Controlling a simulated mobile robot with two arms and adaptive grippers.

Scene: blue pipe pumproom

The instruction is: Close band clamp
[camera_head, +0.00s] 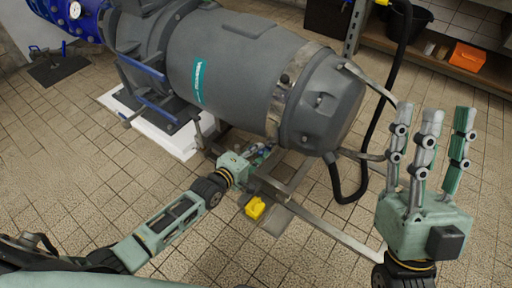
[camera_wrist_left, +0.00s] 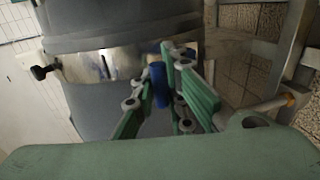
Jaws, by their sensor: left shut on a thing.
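The band clamp (camera_head: 298,63) is a shiny metal strap around the grey motor near its right end. In the left wrist view the strap (camera_wrist_left: 95,66) runs across the grey casing, with a black knob (camera_wrist_left: 42,72) at its left. My left gripper (camera_head: 260,153) is low beside the motor's underside, its fingers partly hidden in the head view. In the wrist view my left gripper (camera_wrist_left: 160,92) is shut on a blue handle (camera_wrist_left: 159,84) beside the strap. Whether the handle is joined to the strap is hard to see. My right gripper (camera_head: 432,135) is open and empty, fingers pointing up.
The grey motor (camera_head: 232,62) rests above a metal frame (camera_head: 340,236). A yellow object (camera_head: 255,207) sits on the frame below my left gripper. A black hose (camera_head: 364,165) hangs between the motor and my right gripper. An orange box (camera_head: 467,57) lies on a shelf behind.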

